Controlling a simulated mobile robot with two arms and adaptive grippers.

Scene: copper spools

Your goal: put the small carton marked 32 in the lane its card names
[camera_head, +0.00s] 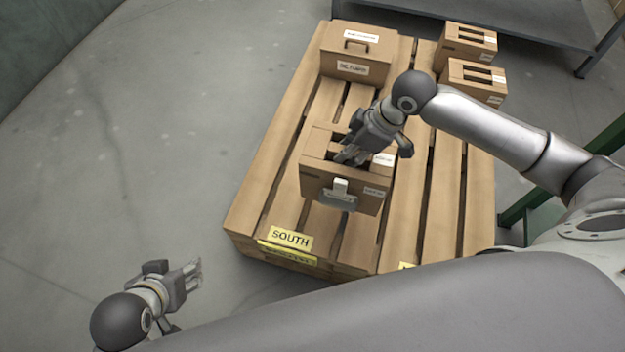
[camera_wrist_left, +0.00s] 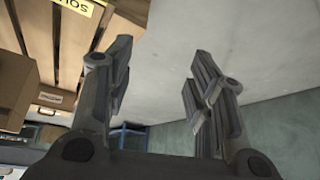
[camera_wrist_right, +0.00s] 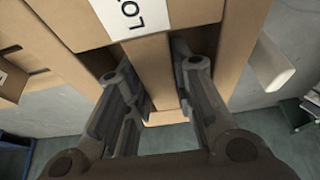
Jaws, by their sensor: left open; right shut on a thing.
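A brown carton (camera_head: 325,190) with slots in its top is at the middle of the pallet (camera_head: 271,185). It has a white tab and small labels on its front; I cannot read a 32. My right gripper (camera_head: 350,157) is shut on the strip between its top slots. In the right wrist view, that cardboard strip (camera_wrist_right: 150,70) lies between my fingers, near a white label beginning "LO". I cannot tell whether the carton rests on the slats or hangs just above. My left gripper (camera_head: 188,280) is open and empty over the floor, left of the pallet.
A yellow SOUTH card (camera_head: 291,238) is on the pallet's near left edge; another yellow card (camera_head: 407,266) is mostly hidden. A carton with a handle (camera_head: 358,55) stands at the far left, two slotted cartons (camera_head: 467,45) (camera_head: 477,82) at the far right. Slats between are bare.

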